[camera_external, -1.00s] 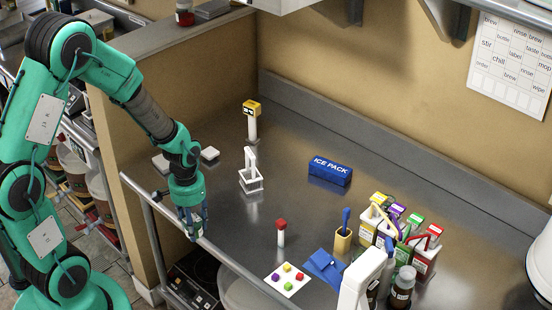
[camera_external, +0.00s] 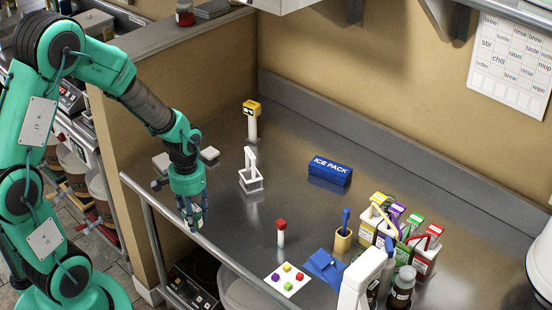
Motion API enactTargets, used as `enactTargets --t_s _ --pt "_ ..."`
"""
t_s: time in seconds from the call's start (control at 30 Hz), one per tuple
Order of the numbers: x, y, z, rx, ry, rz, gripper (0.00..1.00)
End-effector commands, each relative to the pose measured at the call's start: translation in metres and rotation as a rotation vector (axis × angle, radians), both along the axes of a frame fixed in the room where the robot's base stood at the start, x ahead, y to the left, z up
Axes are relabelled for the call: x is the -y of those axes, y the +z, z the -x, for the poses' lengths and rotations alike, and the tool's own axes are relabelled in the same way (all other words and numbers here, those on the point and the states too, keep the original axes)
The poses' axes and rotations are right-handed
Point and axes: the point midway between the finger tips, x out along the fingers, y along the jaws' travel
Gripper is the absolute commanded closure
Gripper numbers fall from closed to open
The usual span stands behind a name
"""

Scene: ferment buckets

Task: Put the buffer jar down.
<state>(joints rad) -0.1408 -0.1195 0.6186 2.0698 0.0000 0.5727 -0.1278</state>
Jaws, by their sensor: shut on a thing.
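My gripper (camera_external: 191,212) points down at the left front edge of the steel counter (camera_external: 225,215), by the front rail. It is shut on the buffer jar (camera_external: 196,218), a small jar with a pale label and dark parts, mostly hidden by the fingers. The jar looks upright. I cannot tell whether its base touches the counter or hangs just above it.
The front rail (camera_external: 215,250) runs close by.

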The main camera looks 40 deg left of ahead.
Motion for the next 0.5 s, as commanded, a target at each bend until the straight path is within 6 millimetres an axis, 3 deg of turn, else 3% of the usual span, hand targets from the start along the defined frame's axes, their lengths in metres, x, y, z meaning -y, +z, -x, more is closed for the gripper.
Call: enactTargets --t_s 0.4,0.5 --pt "0.0 0.064 -0.001 0.003 0.0 -0.001 0.88" --pt "-0.002 0.066 -0.007 0.0 0.002 0.0 0.88"
